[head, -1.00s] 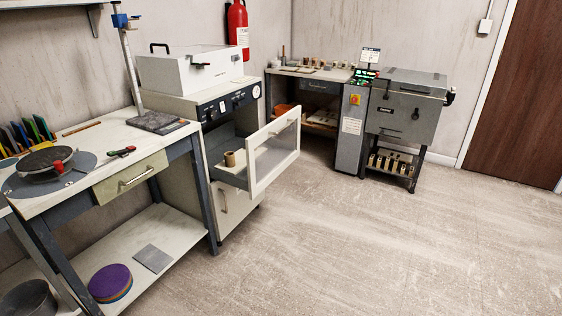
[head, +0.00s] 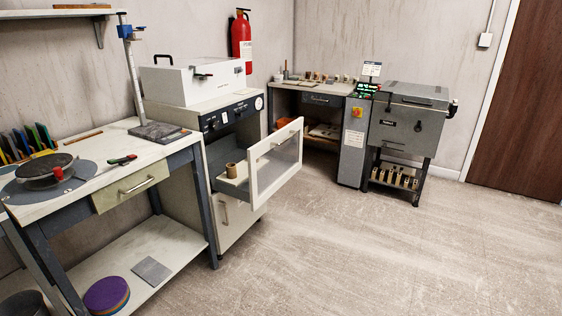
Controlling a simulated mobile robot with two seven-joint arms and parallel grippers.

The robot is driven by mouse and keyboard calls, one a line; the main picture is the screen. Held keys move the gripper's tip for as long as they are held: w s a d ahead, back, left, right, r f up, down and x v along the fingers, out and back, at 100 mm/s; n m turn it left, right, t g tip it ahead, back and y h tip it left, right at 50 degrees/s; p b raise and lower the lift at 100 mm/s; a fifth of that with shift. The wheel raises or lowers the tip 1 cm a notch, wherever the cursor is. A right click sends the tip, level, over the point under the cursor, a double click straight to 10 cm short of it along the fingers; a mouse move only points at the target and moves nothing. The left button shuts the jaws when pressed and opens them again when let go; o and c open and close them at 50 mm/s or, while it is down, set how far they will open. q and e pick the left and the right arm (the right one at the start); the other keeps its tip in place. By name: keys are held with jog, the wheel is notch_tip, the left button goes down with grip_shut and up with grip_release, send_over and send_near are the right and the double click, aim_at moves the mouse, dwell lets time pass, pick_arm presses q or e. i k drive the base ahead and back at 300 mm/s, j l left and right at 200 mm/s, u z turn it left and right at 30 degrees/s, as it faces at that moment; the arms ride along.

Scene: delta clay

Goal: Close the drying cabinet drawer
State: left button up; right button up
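The drying cabinet (head: 203,208) stands left of centre, with a dark control panel (head: 232,110) along its upper front. Its drawer (head: 275,160) is pulled out toward the right; the drawer front has a white frame around a clear pane and a small handle at its top. A small brown cylinder (head: 231,171) sits inside the drawer on a light surface. A lower cabinet door with a vertical handle (head: 224,212) is below and appears shut. Neither of my grippers shows in the head view.
A workbench (head: 95,185) with a round plate and a shut drawer stands at the left. A white box (head: 193,83) sits on the cabinet. A grey machine (head: 408,120) and another bench stand behind. The floor (head: 390,255) in front and right is clear.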

aim_at(260, 185)
jog(key=i+j, duration=0.1)
jog(key=i, duration=0.35)
jog(key=i+j, duration=0.1)
jog(key=i, duration=0.35)
jog(key=j+u, duration=0.05)
